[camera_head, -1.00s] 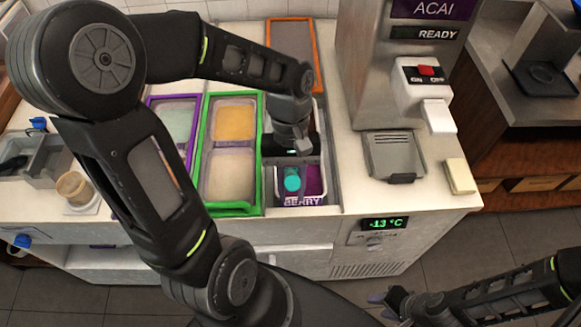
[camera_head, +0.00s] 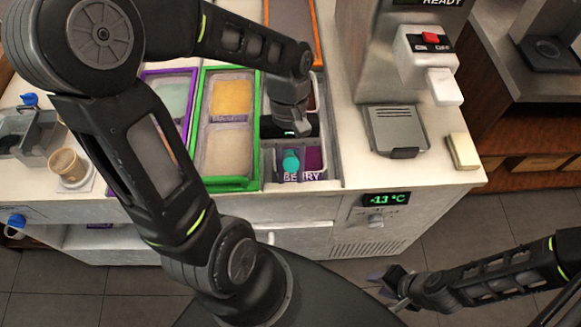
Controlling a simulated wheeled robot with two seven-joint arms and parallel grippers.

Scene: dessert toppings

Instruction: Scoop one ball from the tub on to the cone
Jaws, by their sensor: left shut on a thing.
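My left gripper (camera_head: 290,128) points down into the freezer well, shut on a tool whose rounded teal end (camera_head: 291,161) shows below it. The tool looks like a scoop; its bowl is hidden. The teal end is over the tub labelled BERRY (camera_head: 314,158), which has purple contents. I cannot tell whether the tool touches them. A tan, cone-like cup (camera_head: 68,166) stands upright on a white square holder at the left of the counter. No ball shows on it. My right gripper (camera_head: 392,287) is low at the right, away from the counter; its fingers are unclear.
Green-framed tubs (camera_head: 229,182) with orange and cream contents lie left of the well, with a purple-framed lid or tub (camera_head: 168,72) beyond. The acai machine's drip tray (camera_head: 397,130) and a pale block (camera_head: 463,151) are at right. A grey caddy (camera_head: 38,141) is at far left.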

